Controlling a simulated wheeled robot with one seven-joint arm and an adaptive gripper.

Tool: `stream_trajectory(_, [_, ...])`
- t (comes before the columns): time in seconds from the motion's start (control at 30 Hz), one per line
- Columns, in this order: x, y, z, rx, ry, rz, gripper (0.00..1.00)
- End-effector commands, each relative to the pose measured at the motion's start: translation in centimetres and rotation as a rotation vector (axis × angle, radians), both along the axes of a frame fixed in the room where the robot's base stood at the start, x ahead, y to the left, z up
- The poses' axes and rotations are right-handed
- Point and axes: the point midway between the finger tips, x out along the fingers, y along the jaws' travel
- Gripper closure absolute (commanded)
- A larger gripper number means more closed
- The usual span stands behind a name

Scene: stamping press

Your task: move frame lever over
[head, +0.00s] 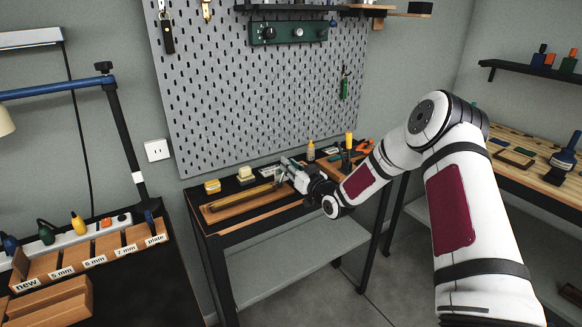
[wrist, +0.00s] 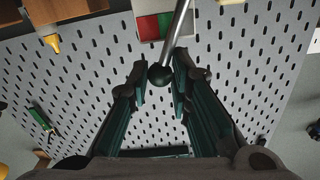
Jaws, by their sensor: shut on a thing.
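In the wrist view a lever, a thin metal rod (wrist: 178,32) with a dark ball knob (wrist: 160,76), reaches down from the top edge. My gripper (wrist: 160,70) has its dark green fingers on either side of the knob and is shut on it. A plate with red and green fields (wrist: 152,27) shows behind the rod. In the head view my gripper (head: 282,174) is low over the dark bench in front of the pegboard. The lever cannot be made out there; my gripper and arm may cover it.
The grey pegboard (head: 235,95) stands behind the bench. A long wooden tray (head: 235,205) lies left of my gripper. A yellow block (head: 245,172), small bottles (head: 310,150) and a tool holder (head: 330,168) stand close by. A labelled wooden rack (head: 95,262) is at left.

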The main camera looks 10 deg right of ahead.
Motion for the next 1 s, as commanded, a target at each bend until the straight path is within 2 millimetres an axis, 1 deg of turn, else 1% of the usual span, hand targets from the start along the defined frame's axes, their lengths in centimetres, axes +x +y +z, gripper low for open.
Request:
stream_trajectory(0.4, [-0.8, 2.0, 0.6, 0.001, 0.001, 0.0, 0.97])
stream_trajectory(0.77, [-0.8, 2.2, 0.5, 0.0, 0.002, 0.001, 0.97])
stream_trajectory(1.0, [-1.1, 3.3, 0.5, 0.0, 0.004, 0.004, 0.96])
